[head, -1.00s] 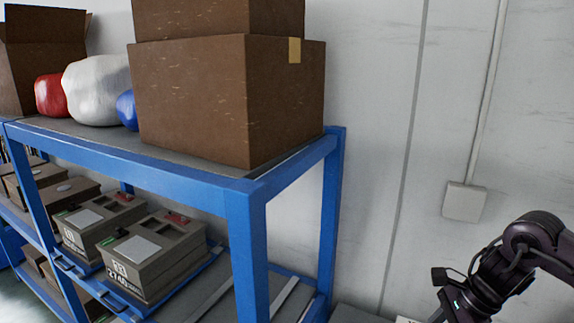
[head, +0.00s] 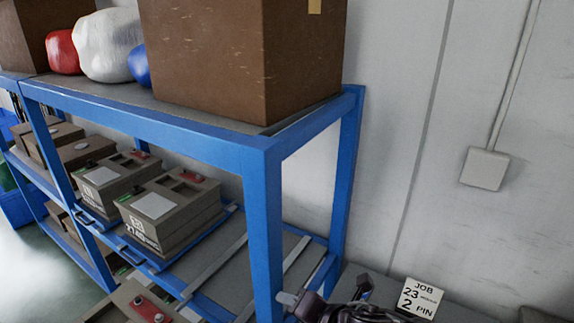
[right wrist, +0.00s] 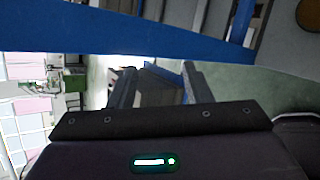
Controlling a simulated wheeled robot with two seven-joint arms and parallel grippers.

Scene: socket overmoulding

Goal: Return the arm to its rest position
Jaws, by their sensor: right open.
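My right arm (head: 350,312) shows as dark links at the bottom edge of the head view, in front of the shelf rack's right post; most of it is cut off by the frame. In the right wrist view my right gripper (right wrist: 156,88) has its two dark fingers apart with nothing held between them. A blue rack beam (right wrist: 150,42) crosses that view beyond the fingers. My left gripper is in neither view.
A blue rack (head: 262,215) holds a cardboard box (head: 235,60) on top and grey-brown mould boxes (head: 170,212) below. A job card (head: 421,297) stands at the lower right on a grey surface. Open green floor (right wrist: 250,90) shows in the wrist view.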

